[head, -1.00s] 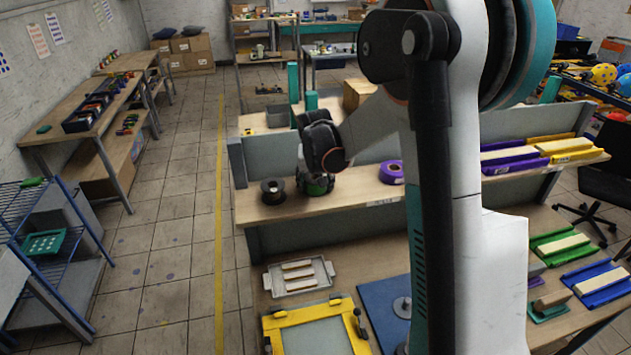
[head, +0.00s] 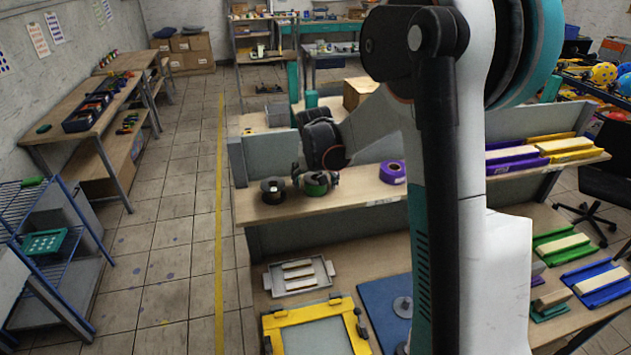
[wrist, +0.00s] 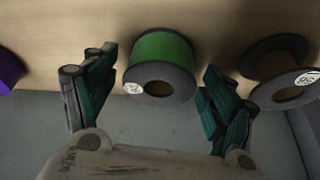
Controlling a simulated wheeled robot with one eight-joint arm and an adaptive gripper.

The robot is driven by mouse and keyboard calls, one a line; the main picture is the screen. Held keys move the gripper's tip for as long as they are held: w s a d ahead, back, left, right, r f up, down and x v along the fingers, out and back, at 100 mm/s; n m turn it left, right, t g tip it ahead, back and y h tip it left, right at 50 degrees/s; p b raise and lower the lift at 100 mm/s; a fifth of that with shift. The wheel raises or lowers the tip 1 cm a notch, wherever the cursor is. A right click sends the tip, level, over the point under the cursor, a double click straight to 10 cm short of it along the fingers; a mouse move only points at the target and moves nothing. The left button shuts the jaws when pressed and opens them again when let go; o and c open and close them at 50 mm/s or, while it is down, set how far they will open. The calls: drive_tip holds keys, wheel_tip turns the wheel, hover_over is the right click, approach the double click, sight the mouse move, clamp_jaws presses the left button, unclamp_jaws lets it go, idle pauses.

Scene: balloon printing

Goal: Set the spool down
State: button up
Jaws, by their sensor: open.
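A green spool (wrist: 163,66) with dark flanges stands on the wooden shelf (wrist: 210,15) in the wrist view. It also shows in the head view (head: 316,188), partly hidden by my gripper. My gripper (wrist: 157,88) is open, with one finger on each side of the spool and a visible gap on both sides. In the head view my gripper (head: 314,180) is low over the shelf at the spool.
A dark spool (wrist: 285,75) stands close to the right in the wrist view and to the left in the head view (head: 272,190). A purple roll (head: 392,172) lies on the other side. Below the shelf are a metal tray (head: 298,275) and a yellow frame (head: 318,325).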

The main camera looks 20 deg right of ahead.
drive_tip(key=v, duration=1.1)
drive_tip(key=s+a+r+n+t, duration=0.1)
drive_tip(key=s+a+r, duration=0.2)
drive_tip(key=s, duration=0.4)
drive_tip(key=s+a+r+n, duration=0.1)
drive_tip(key=s+a+r, duration=0.15)
drive_tip(key=s, duration=0.35)
drive_tip(key=s+a+f+n+t+y, duration=0.1)
drive_tip(key=s+a+f, duration=0.1)
drive_tip(key=s, duration=0.5)
drive_tip(key=s+a+f+n+t+y, duration=0.1)
drive_tip(key=s+a, duration=0.3)
drive_tip(key=s, duration=0.4)
drive_tip(key=shift+s+f+n, duration=0.2)
drive_tip(key=shift+f+n, duration=0.3)
drive_tip(key=shift+n, duration=0.1)
drive_tip(key=shift+a+f+b, duration=0.1)
drive_tip(key=shift+b, duration=0.25)
wheel_tip(320, 180, down, 27)
drive_tip(key=b, duration=2.7)
